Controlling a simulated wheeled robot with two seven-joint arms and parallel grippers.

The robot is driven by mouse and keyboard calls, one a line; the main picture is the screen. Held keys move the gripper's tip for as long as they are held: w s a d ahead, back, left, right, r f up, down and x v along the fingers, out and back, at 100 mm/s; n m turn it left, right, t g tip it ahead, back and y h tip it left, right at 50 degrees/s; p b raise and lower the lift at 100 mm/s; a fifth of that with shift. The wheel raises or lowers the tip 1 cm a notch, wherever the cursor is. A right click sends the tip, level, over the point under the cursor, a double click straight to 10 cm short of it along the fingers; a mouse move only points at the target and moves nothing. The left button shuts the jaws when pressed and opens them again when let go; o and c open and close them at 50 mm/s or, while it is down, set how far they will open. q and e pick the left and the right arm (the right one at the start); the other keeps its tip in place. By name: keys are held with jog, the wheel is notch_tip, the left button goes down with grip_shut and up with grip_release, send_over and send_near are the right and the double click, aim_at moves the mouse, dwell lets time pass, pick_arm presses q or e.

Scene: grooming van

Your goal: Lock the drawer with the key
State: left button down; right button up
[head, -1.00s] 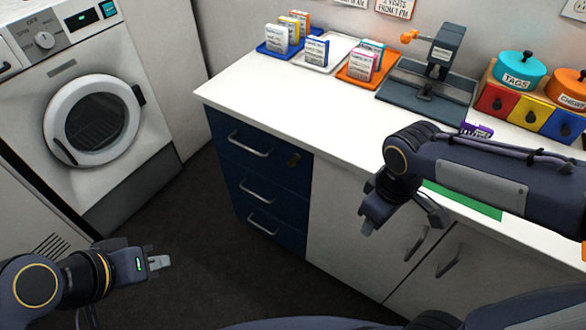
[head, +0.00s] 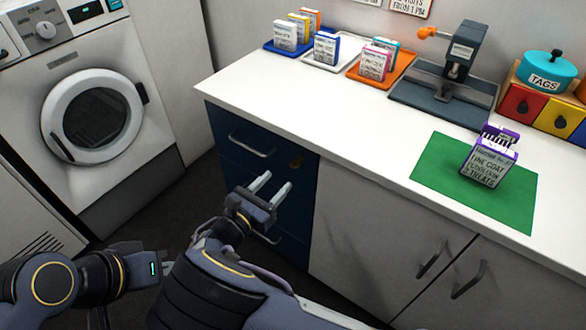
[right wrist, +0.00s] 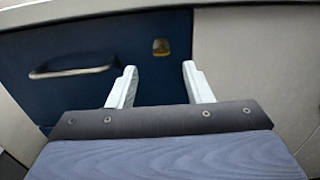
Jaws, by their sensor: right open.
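The blue drawer unit (head: 228,170) stands under the left end of the counter; its top drawer looks shut. A small brass piece (head: 297,162), the lock or the key in it, sits at the top drawer's right side; I cannot tell which. It also shows in the right wrist view (right wrist: 161,47), straight ahead between the fingers. My right gripper (head: 276,183) is open and empty in front of the drawers, a little below the brass piece and apart from it. My left gripper (head: 152,268) is low at the left, its fingers mostly hidden behind my right arm.
The white counter (head: 300,100) holds small trays with boxes, a clamp-like tool (head: 458,55), a green mat (head: 430,165) with a purple-and-white box (head: 487,165), and a teal pot (head: 545,70). A washer (head: 90,115) stands at left. Dark floor lies between.

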aim_at(292, 166)
jog(key=x, duration=0.7)
jog(key=shift+w+d, duration=0.1)
jog(key=shift+d, duration=0.05)
jog(key=shift+c, duration=0.2)
jog(key=c, duration=0.9)
